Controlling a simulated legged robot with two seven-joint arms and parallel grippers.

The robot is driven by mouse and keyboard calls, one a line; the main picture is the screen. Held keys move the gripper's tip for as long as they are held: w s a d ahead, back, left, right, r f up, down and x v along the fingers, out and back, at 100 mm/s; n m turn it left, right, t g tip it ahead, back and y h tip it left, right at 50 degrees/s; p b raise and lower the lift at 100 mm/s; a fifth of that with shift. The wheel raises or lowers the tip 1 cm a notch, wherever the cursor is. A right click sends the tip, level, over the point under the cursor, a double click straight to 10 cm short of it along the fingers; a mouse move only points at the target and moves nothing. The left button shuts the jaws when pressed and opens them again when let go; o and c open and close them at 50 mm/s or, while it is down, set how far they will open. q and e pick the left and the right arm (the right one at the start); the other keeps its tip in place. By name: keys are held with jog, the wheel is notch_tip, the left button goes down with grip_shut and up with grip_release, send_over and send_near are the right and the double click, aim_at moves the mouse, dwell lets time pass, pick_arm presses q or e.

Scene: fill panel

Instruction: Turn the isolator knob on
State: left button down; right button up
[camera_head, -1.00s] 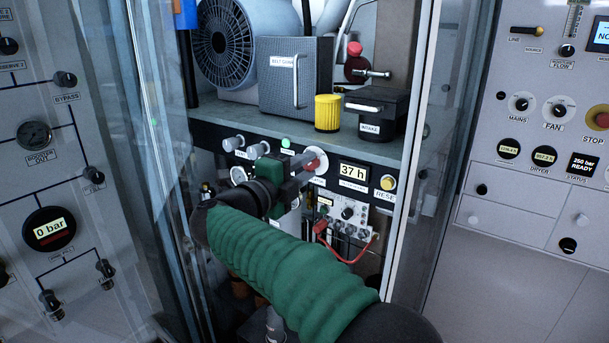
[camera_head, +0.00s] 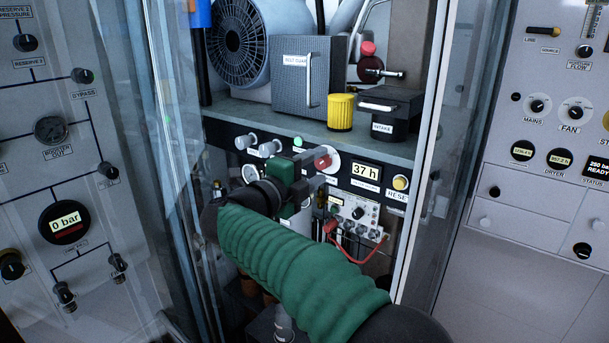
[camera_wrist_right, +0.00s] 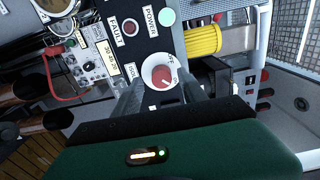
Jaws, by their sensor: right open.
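The isolator knob (camera_head: 322,162) is red on a round white plate, set in the dark control strip under the cabinet shelf. In the right wrist view the knob (camera_wrist_right: 161,77) faces the camera, with small marks on its white plate. My right gripper (camera_head: 309,172), on the green-sleeved arm, is at the knob's lower left in the head view and covers part of the strip. In the right wrist view its open fingers (camera_wrist_right: 167,95) reach up towards the knob, one to each side. I cannot tell whether they touch it. My left gripper is out of view.
An hour display (camera_head: 366,173) and a yellow button (camera_head: 400,182) are right of the knob. A red cable (camera_head: 352,257) hangs below. The shelf (camera_head: 300,130) overhangs the strip. Glass doors flank the opening, including the right door's edge (camera_head: 425,150).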

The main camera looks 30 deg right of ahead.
jog(key=b+v, duration=0.1)
jog(key=v, duration=1.5)
jog(key=shift+a, duration=0.4)
jog(key=shift+d+f, duration=0.1)
jog(key=shift+f, duration=0.05)
